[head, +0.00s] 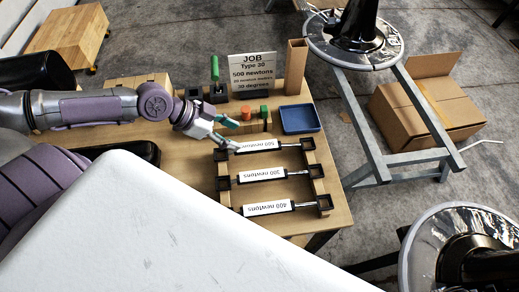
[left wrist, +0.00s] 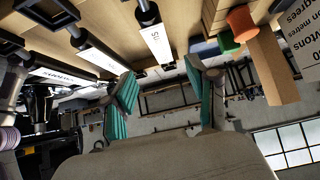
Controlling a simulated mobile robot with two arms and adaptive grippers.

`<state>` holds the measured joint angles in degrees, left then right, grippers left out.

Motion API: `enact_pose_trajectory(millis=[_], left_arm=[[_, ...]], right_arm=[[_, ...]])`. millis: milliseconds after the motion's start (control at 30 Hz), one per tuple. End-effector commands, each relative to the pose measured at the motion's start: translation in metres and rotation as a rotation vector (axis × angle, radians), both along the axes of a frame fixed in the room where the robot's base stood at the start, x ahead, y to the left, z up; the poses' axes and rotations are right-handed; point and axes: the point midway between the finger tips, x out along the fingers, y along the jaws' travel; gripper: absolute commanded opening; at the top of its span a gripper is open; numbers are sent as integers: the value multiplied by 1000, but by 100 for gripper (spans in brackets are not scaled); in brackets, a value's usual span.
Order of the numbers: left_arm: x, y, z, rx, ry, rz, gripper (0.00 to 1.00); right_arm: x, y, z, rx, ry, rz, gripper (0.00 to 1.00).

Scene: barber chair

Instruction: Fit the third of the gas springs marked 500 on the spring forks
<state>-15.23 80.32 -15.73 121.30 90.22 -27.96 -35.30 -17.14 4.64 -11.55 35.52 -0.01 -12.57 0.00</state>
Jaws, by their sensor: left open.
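A rack (head: 225,190) on the wooden table holds three gas springs with white labels, lying crosswise. The back spring (head: 258,146) reads 500 newtons, the middle one (head: 267,174) appears to read 300, and the front one (head: 268,208) reads 400. My left gripper (head: 229,134) is open and empty beside the back spring's left end. In the left wrist view its teal fingers (left wrist: 160,92) stand apart, with the labelled 500 spring (left wrist: 156,36) beyond them. I cannot make out the spring forks. My right gripper is not in view.
A white surface (head: 190,230) fills the front.

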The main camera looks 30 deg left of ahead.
Motion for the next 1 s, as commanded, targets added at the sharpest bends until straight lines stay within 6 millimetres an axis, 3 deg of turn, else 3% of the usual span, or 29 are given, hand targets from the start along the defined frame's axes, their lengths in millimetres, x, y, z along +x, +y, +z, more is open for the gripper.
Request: enact_pose_trajectory(millis=[133, 533, 800, 1000], left_arm=[[12, -16, -17, -8, -3, 1, 58], [26, -35, -40, -4, 2, 1, 58], [43, -56, -66, -3, 2, 1, 58], [45, -59, -72, 1, 4, -1, 58]], right_arm=[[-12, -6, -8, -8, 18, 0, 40], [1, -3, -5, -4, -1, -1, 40], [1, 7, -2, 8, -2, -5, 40], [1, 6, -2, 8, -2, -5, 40]])
